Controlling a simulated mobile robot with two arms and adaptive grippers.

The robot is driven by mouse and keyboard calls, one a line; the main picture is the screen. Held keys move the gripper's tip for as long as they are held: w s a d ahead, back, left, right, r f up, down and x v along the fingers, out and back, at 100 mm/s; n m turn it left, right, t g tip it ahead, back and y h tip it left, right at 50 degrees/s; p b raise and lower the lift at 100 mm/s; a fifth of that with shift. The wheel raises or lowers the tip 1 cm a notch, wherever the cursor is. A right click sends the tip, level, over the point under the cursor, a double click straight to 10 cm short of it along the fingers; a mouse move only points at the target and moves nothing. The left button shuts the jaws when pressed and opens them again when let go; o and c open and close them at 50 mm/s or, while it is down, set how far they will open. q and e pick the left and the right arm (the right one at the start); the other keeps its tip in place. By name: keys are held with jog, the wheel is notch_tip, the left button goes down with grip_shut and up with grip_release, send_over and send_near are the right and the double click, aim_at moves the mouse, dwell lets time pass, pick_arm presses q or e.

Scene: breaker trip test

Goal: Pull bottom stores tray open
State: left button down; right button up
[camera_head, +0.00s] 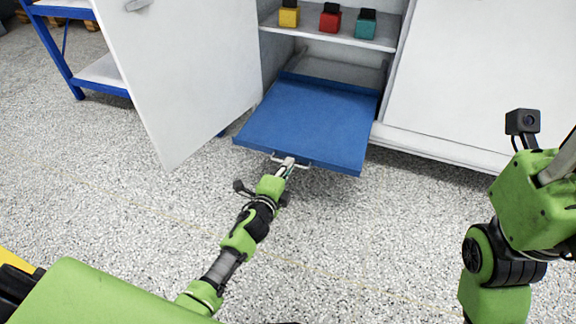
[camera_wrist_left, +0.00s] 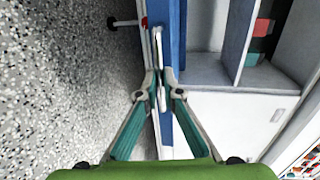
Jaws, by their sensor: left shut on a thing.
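The blue bottom stores tray (camera_head: 312,115) is slid well out of the white cabinet, over the floor. A light bar handle (camera_head: 307,166) runs along its front edge. My left gripper (camera_head: 287,164) is shut on this handle. In the left wrist view, the fingertips (camera_wrist_left: 157,88) of my left gripper close around the handle (camera_wrist_left: 157,50), beside the tray's blue front (camera_wrist_left: 178,40). My right arm shows at the right of the head view, but its fingertips are not visible.
The left cabinet door (camera_head: 185,75) stands open. A shelf (camera_head: 330,37) above the tray holds a yellow block (camera_head: 289,17), a red block (camera_head: 330,22) and a teal block (camera_head: 365,27). A blue-framed rack (camera_head: 62,55) stands at the back left. The speckled floor in front is clear.

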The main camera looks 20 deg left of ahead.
pick_arm(q)
jog(key=c, duration=2.5)
grip_release()
jog(key=s, duration=0.4)
jog(key=s+r, duration=0.1)
jog(key=s, duration=0.3)
jog(key=s+r, duration=0.1)
jog(key=s, duration=0.2)
jog(key=shift+s+a+r, duration=0.15)
jog(key=shift+s+a, duration=0.05)
jog(key=shift+s, duration=0.2)
